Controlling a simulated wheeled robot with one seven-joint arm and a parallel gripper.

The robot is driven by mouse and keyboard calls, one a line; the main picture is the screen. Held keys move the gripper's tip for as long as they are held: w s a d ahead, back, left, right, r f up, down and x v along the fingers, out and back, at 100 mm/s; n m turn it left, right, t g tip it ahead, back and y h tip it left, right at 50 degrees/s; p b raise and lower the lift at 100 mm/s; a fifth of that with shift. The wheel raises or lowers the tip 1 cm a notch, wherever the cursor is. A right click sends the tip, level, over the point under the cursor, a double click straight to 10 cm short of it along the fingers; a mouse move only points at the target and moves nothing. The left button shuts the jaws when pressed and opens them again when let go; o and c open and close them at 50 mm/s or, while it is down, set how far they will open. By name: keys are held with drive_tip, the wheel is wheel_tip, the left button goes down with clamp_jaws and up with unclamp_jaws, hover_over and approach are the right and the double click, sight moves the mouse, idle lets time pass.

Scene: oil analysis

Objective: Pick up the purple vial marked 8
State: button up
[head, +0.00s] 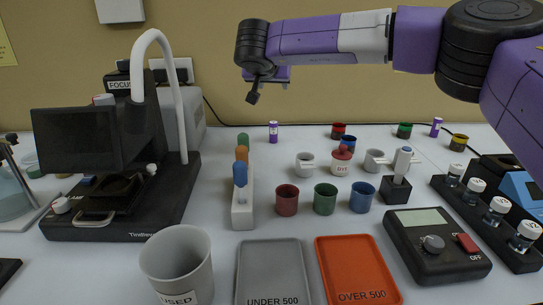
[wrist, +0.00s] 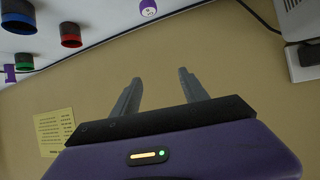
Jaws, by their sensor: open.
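Two purple vials stand upright near the back of the table. I cannot read the number on either. My gripper (head: 253,96) is raised above the back of the table, near and above the left vial. In the wrist view its fingers (wrist: 158,88) are apart with nothing between them.
A stand with coloured-handled tools (head: 242,210) is in front of the left vial. A black microscope-like device (head: 110,170) is at left. The wall (wrist: 235,80) is close behind.

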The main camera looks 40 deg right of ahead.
sight(273, 126)
wheel_tip(273, 126, down, 13)
drive_tip(key=b, duration=1)
drive_tip(key=shift+r, duration=0.15)
drive_tip(key=b+x, duration=0.2)
drive_tip(key=x, duration=0.4)
drive_tip(key=shift+w+f+b, duration=0.25)
drive_tip(key=shift+f+b, duration=0.05)
drive_tip(key=shift+f, duration=0.05)
drive_tip(key=shift+w+d+f, duration=0.15)
drive_tip(key=shift+w+d, duration=0.2)
drive_tip(key=shift+d, duration=0.1)
clamp_jaws()
